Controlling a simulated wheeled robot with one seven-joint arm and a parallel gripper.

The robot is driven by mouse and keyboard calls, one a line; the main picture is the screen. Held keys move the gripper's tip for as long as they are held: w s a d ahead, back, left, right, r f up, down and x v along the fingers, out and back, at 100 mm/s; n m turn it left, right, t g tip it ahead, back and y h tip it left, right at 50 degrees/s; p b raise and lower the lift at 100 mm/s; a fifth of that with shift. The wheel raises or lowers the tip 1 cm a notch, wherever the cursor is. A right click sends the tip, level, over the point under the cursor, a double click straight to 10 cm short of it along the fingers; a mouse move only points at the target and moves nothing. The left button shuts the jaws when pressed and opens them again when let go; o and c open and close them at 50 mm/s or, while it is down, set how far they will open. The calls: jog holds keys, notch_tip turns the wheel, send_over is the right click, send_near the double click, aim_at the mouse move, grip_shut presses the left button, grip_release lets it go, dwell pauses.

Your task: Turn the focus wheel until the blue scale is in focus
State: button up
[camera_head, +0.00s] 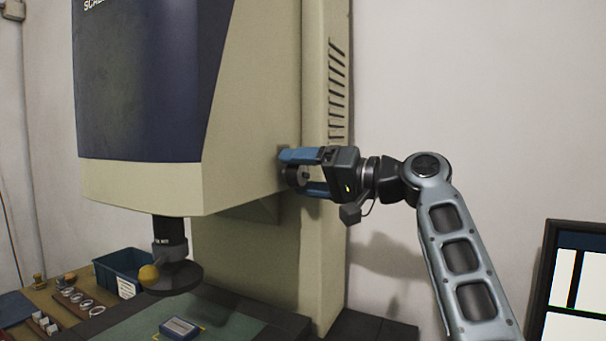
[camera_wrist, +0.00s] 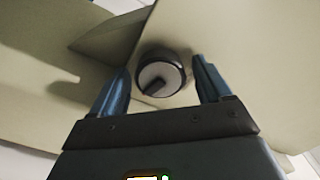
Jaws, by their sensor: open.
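The focus wheel (camera_head: 293,174) is a dark round knob on the right side of the large cream and dark blue machine (camera_head: 250,110). In the wrist view the wheel (camera_wrist: 160,78) shows a light face with a dark mark toward its lower left. My gripper (camera_head: 291,174) is open, with its blue fingers above and below the wheel in the head view. In the wrist view the fingers (camera_wrist: 162,82) stand to either side of it, with gaps visible. No blue scale can be made out.
A dark lens with a ring (camera_head: 172,278) hangs over the stage, with a yellow ball (camera_head: 149,273) beside it. A blue bin (camera_head: 122,272) and several metal rings (camera_head: 78,299) are at the left. A dark-framed screen (camera_head: 575,285) stands at the right, partly cut off.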

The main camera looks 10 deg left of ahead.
jog(key=b+v, duration=0.1)
jog(key=v, duration=0.6)
jog(key=shift+s+d, duration=0.15)
jog(key=shift+d, duration=0.2)
dwell(0.9)
